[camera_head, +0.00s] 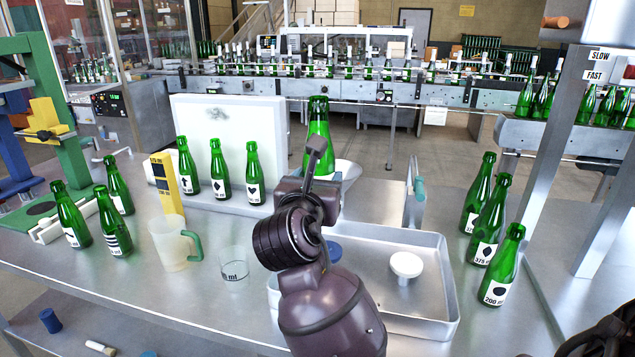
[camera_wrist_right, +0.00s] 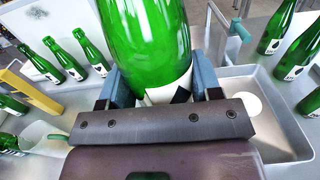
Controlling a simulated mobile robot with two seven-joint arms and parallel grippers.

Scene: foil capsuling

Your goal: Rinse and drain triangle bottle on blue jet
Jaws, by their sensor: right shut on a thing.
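My right gripper (camera_head: 318,165) is shut on a green bottle (camera_head: 318,118), held upright above the back of the metal tray. The wrist view shows the bottle (camera_wrist_right: 147,40) between two blue-grey fingers (camera_wrist_right: 165,90). Its white label carries a dark shape, mostly hidden by the gripper, so I cannot tell if it is a triangle. The metal sink tray (camera_head: 440,300) holds a white round-topped jet (camera_head: 406,265). A blue round jet (camera_head: 332,250) shows partly behind my right arm. The white jet also shows in the wrist view (camera_wrist_right: 247,105). My left gripper is not in view.
Three bottles (camera_head: 220,170) stand before a white panel (camera_head: 235,125); several (camera_head: 113,230) stand at left and three (camera_head: 487,222) at right of the tray. A jug (camera_head: 173,243), glass beaker (camera_head: 234,262) and yellow gauge (camera_head: 165,185) are left. A grey-blue upright (camera_head: 414,195) stands behind the tray.

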